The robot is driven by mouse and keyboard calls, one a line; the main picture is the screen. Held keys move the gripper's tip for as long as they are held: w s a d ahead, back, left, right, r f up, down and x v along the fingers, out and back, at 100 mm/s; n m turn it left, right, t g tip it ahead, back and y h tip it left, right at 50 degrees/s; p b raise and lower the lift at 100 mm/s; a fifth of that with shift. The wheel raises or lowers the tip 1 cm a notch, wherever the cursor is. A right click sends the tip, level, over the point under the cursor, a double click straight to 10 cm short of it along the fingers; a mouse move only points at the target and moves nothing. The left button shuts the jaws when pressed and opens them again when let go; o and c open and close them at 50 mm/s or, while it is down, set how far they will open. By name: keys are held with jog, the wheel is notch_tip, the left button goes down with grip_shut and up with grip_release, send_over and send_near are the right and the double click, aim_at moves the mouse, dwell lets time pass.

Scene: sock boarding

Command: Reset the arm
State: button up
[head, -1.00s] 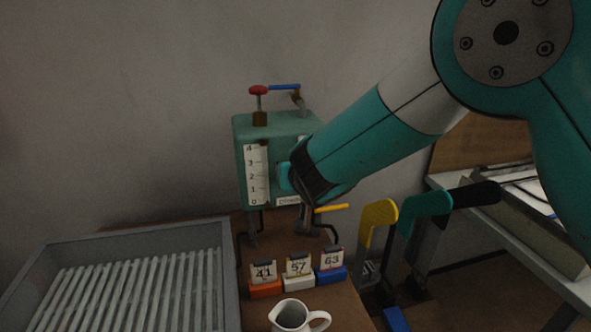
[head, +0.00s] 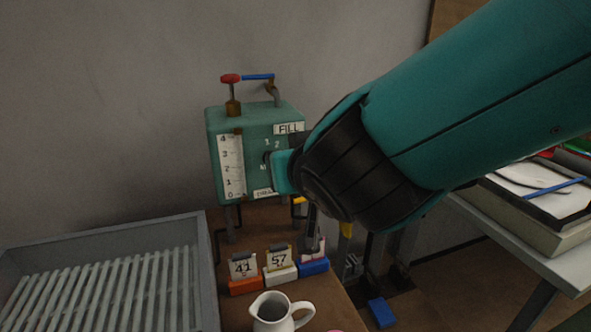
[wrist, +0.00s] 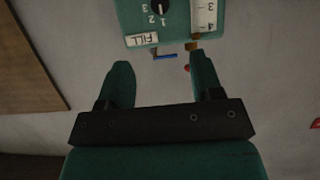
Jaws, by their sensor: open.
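My gripper shows in the wrist view (wrist: 161,64) with its two teal fingers spread apart and nothing between them. In the head view my dark wrist covers most of the gripper; a teal finger (head: 283,172) shows in front of the right side of the green tank box (head: 257,125). The box has a white level scale (head: 231,167), a FILL label and a dial. In the wrist view the box appears upside down at the top (wrist: 178,28), beyond the fingertips. I cannot tell whether the finger touches the box.
A grey tray with slats (head: 208,275) stands at left. Number cards on orange (head: 245,286), white (head: 281,275) and blue (head: 315,266) blocks stand below the box. A white jug (head: 271,312) is in front. A side table (head: 572,272) holds books at right.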

jog(key=shift+s+d+r, duration=0.2)
jog(key=shift+s+r, duration=0.05)
jog(key=shift+s, duration=0.35)
jog(key=shift+d, duration=0.1)
jog(key=s+d+f+g+h+p, duration=0.1)
jog(key=s+d+f+g+p, duration=0.15)
jog(key=s+d+g, duration=0.55)
jog(key=s+d+r+n+g+y+p, duration=0.1)
jog(key=s+d+r+n+g, duration=0.1)
jog(key=s, duration=1)
jog(key=d+n+g, duration=0.1)
jog(key=d+g, duration=0.1)
jog(key=g, duration=0.1)
jog(key=shift+s+d+n, duration=0.2)
jog(key=shift+d+n, duration=0.15)
jog(key=shift+n, duration=0.05)
